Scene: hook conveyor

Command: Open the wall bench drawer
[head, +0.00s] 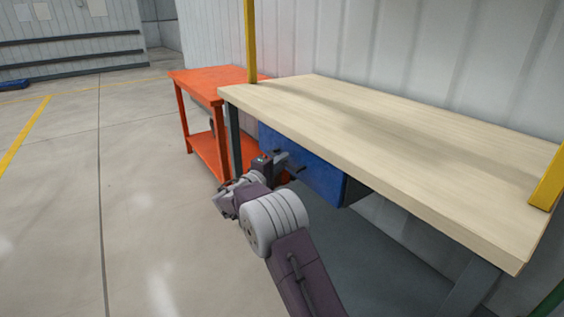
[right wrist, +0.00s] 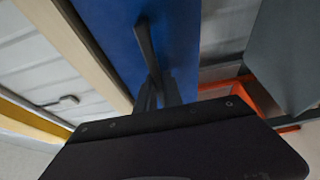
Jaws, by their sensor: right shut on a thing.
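The wall bench (head: 400,150) has a pale wooden top, and a blue drawer (head: 322,182) hangs under its front edge. The drawer's blue front also fills the upper middle of the right wrist view (right wrist: 180,35). No opening into the drawer shows. A dark bar handle (right wrist: 146,45) stands on the drawer front. My right gripper (head: 286,167) is at the drawer front, its fingers (right wrist: 158,94) shut on the handle. In the head view the gripper hides part of the drawer front and most of the handle. My left gripper is in neither view.
An orange table (head: 205,77) with a lower shelf stands just left of the bench. A grey bench leg (head: 233,130) is left of the drawer. Yellow posts (head: 251,40) rise at the bench's ends. The concrete floor (head: 120,200) at left is clear.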

